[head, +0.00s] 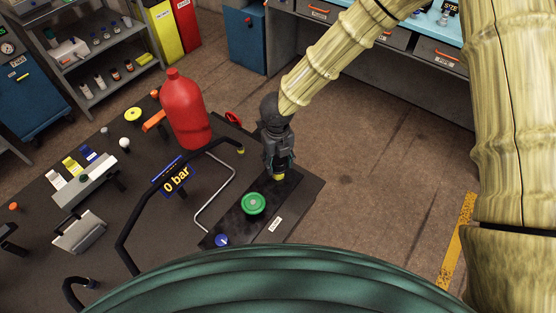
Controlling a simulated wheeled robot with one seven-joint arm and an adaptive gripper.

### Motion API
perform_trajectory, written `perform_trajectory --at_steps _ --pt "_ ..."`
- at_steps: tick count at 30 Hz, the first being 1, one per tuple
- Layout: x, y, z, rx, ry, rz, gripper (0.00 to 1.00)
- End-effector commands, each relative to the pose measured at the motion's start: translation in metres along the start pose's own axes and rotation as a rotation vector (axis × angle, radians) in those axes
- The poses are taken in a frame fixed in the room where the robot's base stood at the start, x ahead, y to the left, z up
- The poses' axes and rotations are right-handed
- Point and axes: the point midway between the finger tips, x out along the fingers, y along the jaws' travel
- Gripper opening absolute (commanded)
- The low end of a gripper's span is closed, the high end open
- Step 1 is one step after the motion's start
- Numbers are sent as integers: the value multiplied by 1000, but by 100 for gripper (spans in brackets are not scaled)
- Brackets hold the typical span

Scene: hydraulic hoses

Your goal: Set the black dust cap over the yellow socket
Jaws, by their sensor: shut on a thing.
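My gripper (278,164) points down at the back right of the dark bench. It is shut on a small dark thing, which I take for the black dust cap; the fingers mostly hide it. The yellow socket (278,177) shows just below the fingertips, on the black panel. From this view I cannot tell whether the cap touches the socket or is a little above it.
On the same panel are a green round part (253,204) and a blue one (222,240). A bent metal tube (229,185), a black hose (150,203) and a red cylinder (186,110) stand to the left. The floor right of the bench is clear.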

Motion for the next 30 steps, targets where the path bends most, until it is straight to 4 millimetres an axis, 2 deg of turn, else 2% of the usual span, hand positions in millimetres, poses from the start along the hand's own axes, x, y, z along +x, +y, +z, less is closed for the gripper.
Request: perform_trajectory --at_steps 30 --pt "19 0 0 0 0 0 36"
